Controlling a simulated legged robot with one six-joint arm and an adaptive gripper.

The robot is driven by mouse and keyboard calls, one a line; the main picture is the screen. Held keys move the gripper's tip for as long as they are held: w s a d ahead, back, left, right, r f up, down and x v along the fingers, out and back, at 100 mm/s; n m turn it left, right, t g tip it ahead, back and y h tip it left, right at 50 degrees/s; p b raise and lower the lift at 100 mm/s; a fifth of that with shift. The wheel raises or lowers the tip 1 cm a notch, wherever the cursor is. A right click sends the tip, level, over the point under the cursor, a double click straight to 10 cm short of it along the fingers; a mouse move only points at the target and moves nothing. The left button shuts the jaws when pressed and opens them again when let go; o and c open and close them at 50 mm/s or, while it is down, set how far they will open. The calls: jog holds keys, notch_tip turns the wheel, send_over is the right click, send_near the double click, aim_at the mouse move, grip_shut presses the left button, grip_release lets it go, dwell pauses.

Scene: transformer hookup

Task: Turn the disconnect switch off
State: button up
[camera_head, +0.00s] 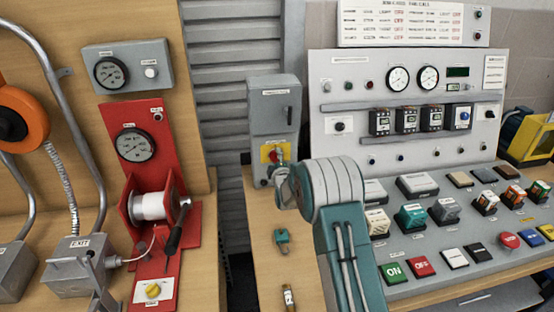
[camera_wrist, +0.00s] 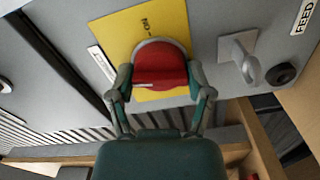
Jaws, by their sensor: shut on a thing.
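The plate bears the word ON, inverted in the wrist view. My gripper (camera_wrist: 161,88) is shut on the red knob, one finger on each side. In the head view, my gripper (camera_head: 280,172) reaches the lower front of the box, and my wrist covers part of it. I cannot tell which position the knob points to.
A grey hasp (camera_wrist: 240,58) and a dark round port (camera_wrist: 282,73) sit beside the plate. A control console (camera_head: 420,250) is to the right. A red panel with a spool (camera_head: 152,205) is to the left. A small teal part (camera_head: 282,238) lies on the wooden bench below.

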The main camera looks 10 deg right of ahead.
jog(key=shift+a+f+n, duration=0.1)
jog(key=shift+a+n, duration=0.1)
jog(key=shift+n, duration=1.1)
jog(key=o, duration=1.1)
jog(key=shift+a+f, duration=0.1)
jog(key=shift+o, duration=0.2)
jog(key=s, duration=1.2)
